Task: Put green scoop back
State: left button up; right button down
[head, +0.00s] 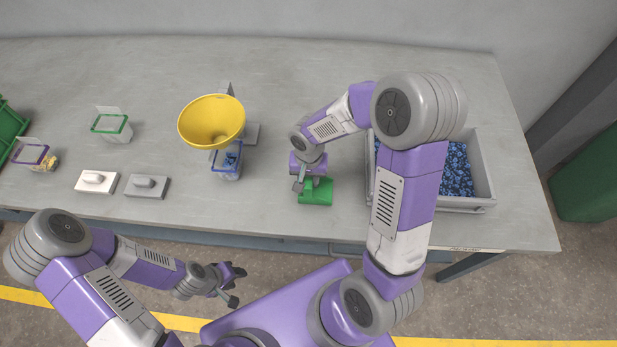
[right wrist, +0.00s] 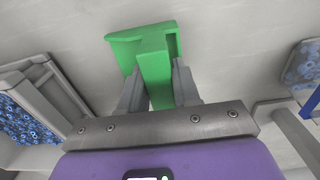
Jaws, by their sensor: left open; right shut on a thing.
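The green scoop (head: 317,191) is at the middle right of the table, left of the grey bin. My right gripper (head: 305,183) is above it, pointing down, and shut on it. In the right wrist view the scoop (right wrist: 150,55) shows with its handle between the two fingers of my right gripper (right wrist: 158,90). The scoop is at or close to the tabletop; I cannot tell whether it touches. My left gripper (head: 233,285) is open and empty, in front of the table's near edge.
A grey bin (head: 484,170) of blue parts stands right of the scoop, partly behind my right arm. A yellow funnel (head: 211,122) stands left, over a blue-rimmed container (head: 228,172). A green-rimmed container (head: 112,126) and two lids (head: 97,182) are further left. Table between funnel and scoop is clear.

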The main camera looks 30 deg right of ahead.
jog(key=shift+f, duration=0.2)
jog(key=c, duration=0.8)
grip_release()
jog(key=shift+r, duration=0.1)
jog(key=shift+r, duration=0.25)
notch_tip(320, 180, up, 12)
jog(key=p, duration=0.2)
jog(key=shift+p, duration=0.35)
jog(key=shift+f, duration=0.15)
